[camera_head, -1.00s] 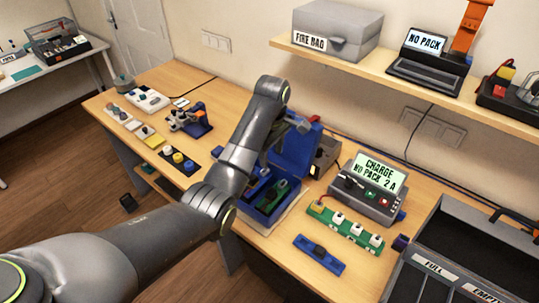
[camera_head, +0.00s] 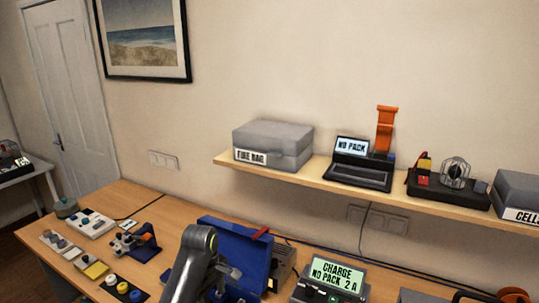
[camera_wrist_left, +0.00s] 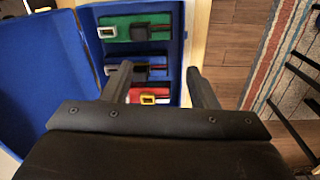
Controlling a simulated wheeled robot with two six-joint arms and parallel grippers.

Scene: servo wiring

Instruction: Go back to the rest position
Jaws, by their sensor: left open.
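My left arm shows at the bottom of the head view, and its gripper is by the open blue case (camera_head: 235,250), mostly cut off or hidden there. In the left wrist view my left gripper (camera_wrist_left: 159,70) is open, its two fingers apart with nothing between them. Beyond the fingers lies the blue case's tray (camera_wrist_left: 178,60), with a green item (camera_wrist_left: 118,30), a dark item with a blue part (camera_wrist_left: 150,72) and a red item (camera_wrist_left: 148,96) in its compartments. My right gripper is in neither view.
The charger (camera_head: 330,280) stands right of the case. The blue stand (camera_head: 138,243) and small button trays (camera_head: 95,268) are to the left. A wall shelf (camera_head: 300,178) holds the fire bag (camera_head: 272,146), a laptop-like unit (camera_head: 358,170) and other gear.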

